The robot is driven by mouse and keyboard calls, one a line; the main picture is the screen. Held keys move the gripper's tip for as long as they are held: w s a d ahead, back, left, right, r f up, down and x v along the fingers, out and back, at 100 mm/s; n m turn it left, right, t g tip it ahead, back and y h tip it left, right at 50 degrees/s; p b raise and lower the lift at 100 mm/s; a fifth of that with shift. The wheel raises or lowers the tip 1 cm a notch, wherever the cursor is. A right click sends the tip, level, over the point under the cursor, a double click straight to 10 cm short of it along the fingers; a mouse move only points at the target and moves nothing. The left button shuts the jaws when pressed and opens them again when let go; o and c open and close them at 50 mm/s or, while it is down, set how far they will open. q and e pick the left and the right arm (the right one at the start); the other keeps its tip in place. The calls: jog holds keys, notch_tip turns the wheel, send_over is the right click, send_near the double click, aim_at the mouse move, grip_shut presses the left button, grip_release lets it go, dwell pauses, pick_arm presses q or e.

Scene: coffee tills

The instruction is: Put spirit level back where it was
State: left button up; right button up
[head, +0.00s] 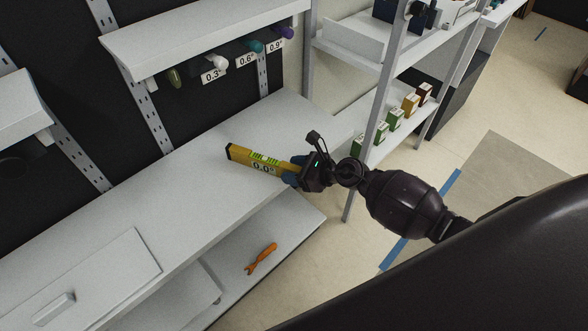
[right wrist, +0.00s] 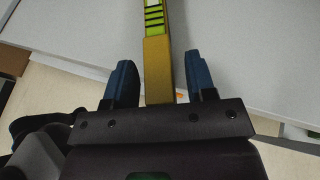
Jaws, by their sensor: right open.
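The yellow spirit level (head: 250,162), with a green vial and a "0.0°" label, lies on the white workbench (head: 205,180) near its right end. My right gripper (head: 294,172) is at the level's right end. In the right wrist view the level (right wrist: 158,65) runs between the two blue fingers of the gripper (right wrist: 163,85), with a gap on each side. The fingers are open and do not appear to touch it. My left gripper is not in view.
A shelf (head: 200,35) with hanging tools and number labels is above the bench. An orange tool (head: 261,258) lies on the lower shelf. A rack post (head: 378,120) and small boxes (head: 394,120) stand to the right. Bare bench lies left of the level.

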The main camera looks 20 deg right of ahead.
jog(key=shift+r, duration=0.1)
jog(key=shift+r, duration=0.15)
jog(key=v, duration=1.2)
jog(key=s+f+n+h, duration=0.4)
jog(key=s+n, duration=0.4)
jog(key=n, duration=0.6)
jog(key=s+a+f+n+t+h, duration=0.1)
jog(key=s+f+n+h, duration=0.4)
jog(key=n, duration=0.9)
jog(key=shift+s+a+f, duration=0.2)
jog(key=shift+s+f, duration=0.35)
jog(key=shift+s, duration=1.15)
jog(key=shift+n, duration=0.3)
